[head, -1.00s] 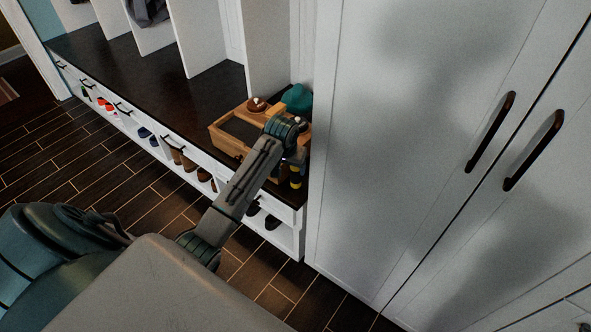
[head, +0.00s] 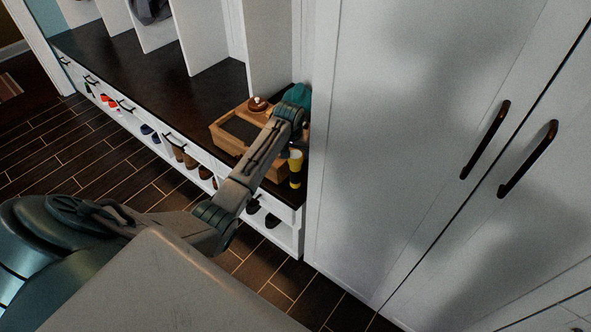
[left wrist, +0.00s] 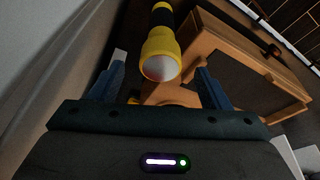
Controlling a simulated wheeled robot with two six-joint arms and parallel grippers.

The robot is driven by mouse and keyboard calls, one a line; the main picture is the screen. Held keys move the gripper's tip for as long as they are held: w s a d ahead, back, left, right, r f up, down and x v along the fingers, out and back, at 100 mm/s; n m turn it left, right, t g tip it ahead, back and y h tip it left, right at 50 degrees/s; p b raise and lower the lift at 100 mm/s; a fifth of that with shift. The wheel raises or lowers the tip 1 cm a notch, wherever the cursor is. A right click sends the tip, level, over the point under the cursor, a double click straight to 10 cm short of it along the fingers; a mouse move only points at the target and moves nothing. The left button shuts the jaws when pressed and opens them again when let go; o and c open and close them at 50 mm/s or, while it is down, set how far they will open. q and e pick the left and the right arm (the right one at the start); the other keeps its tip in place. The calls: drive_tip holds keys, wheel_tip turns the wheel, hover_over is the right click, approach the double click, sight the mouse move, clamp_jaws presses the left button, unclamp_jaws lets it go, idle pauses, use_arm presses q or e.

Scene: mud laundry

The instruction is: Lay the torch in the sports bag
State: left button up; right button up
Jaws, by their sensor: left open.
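The torch (head: 295,168), yellow with a black grip, stands on the dark bench top beside a wooden box. In the left wrist view the torch (left wrist: 161,50) lies ahead of my left gripper (left wrist: 160,88), its pale lens end nearest. The blue fingers are open and apart on either side of the line to the torch, with nothing held between them. In the head view my left arm hides most of the gripper. A dark bag-like thing (head: 150,10) shows partly in a cubby at the top; I cannot tell whether it is the sports bag. My right gripper is out of view.
The wooden box (head: 226,138) with a round brown-and-white item (head: 257,104) stands close left of the torch. The tall white cabinet (head: 400,150) closes off the right. The bench top (head: 130,72) further left is clear.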

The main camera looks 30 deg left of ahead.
sight(295, 155)
use_arm(q)
drive_tip(key=shift+w+x, duration=0.15)
drive_tip(key=shift+x, duration=1.15)
drive_tip(key=shift+w+x, duration=0.15)
drive_tip(key=shift+x, duration=1.1)
drive_tip(key=shift+a+r, duration=0.1)
drive_tip(key=shift+a, duration=0.05)
clamp_jaws()
drive_tip(key=shift+r, duration=0.1)
